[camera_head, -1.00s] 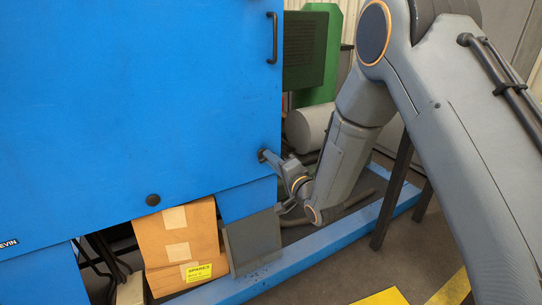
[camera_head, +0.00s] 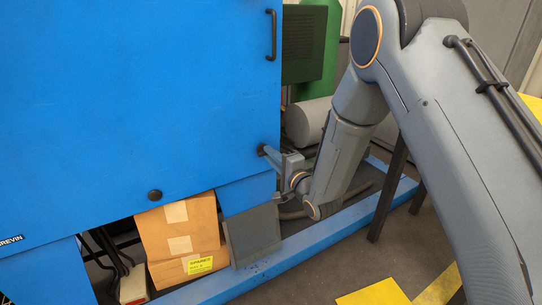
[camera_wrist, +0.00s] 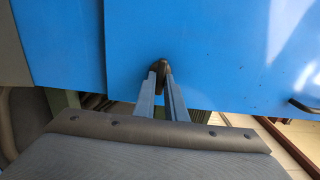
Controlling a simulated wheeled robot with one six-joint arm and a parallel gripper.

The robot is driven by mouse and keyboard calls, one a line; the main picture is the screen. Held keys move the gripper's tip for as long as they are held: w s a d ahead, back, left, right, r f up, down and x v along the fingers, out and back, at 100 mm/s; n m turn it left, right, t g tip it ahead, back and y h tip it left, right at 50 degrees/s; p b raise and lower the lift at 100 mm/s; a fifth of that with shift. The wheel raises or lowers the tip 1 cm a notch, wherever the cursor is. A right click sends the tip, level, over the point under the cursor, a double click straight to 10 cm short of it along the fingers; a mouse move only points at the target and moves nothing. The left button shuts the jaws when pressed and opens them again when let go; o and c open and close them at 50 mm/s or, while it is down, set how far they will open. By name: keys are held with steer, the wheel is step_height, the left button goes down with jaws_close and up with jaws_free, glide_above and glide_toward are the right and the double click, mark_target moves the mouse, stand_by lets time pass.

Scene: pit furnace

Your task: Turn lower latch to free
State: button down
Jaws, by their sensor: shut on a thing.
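The lower latch (camera_wrist: 162,67) is a small dark piece at the lower edge of the big blue door (camera_wrist: 210,45). In the head view the latch (camera_head: 262,150) is at the door's lower right edge, mostly hidden by my gripper (camera_head: 270,153). In the wrist view the two grey-blue fingers of my gripper (camera_wrist: 163,80) lie on either side of the latch, shut on it. The latch looks roughly upright in the wrist view, but its exact angle cannot be told. The blue door (camera_head: 130,100) looks closed.
A black handle (camera_head: 272,35) is higher on the door, and a round black knob (camera_head: 155,195) is at its lower edge. Below are a cardboard box (camera_head: 180,235), a grey panel (camera_head: 252,235) and a blue base rail (camera_head: 330,230). A grey cylinder (camera_head: 308,122) lies behind my arm.

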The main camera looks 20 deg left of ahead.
steer(key=c, duration=1.8)
jaws_free()
steer(key=p+v, duration=0.1)
steer(key=v, duration=0.6)
steer(key=shift+s+d, duration=0.25)
steer(key=shift+s, duration=0.05)
steer(key=shift+w, duration=0.1)
